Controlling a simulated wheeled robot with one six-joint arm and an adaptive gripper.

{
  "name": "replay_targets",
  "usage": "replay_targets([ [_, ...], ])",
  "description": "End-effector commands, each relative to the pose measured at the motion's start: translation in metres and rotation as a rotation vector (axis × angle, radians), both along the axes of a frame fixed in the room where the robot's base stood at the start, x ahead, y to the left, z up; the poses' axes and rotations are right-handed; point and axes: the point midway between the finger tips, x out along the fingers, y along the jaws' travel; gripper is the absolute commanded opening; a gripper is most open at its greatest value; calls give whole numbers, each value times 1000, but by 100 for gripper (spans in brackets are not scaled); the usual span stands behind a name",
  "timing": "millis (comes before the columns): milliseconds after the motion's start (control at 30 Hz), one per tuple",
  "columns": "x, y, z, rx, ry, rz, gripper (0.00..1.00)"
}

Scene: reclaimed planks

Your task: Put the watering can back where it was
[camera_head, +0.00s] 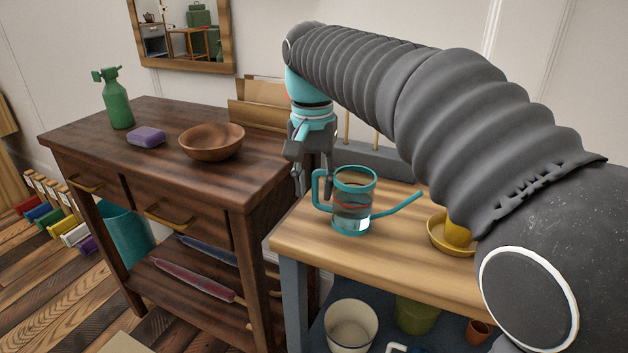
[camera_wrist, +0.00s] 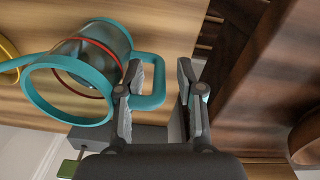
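The watering can (camera_head: 353,215) is a clear vessel with a teal rim, teal handle, long teal spout and a red band. It stands upright on the light wooden top of the bench, its handle to the left and spout to the right. My gripper (camera_head: 299,178) is at the handle side. In the wrist view my gripper (camera_wrist: 166,75) is open, and the watering can (camera_wrist: 92,58) is at left. The outer part of its handle shows between the two fingers, with one finger overlapping the handle loop; I cannot tell whether they touch.
The dark wooden cabinet (camera_head: 245,190) at left holds a green spray bottle (camera_head: 118,104), purple sponge (camera_head: 146,136) and wooden bowl (camera_head: 212,141). A yellow pot on a saucer (camera_head: 452,236) stands right of the spout. A grey block (camera_head: 375,162) stands behind the can.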

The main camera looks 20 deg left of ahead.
Motion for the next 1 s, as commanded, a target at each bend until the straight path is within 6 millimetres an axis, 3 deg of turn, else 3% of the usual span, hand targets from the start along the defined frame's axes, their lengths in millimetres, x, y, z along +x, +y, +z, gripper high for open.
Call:
replay_targets([
  [167,0,0,10,1,-1,0,38],
  [533,1,2,82,2,-3,0,38],
  [700,1,3,104,1,-2,0,38],
  [1000,0,2,122,0,0,0,38],
])
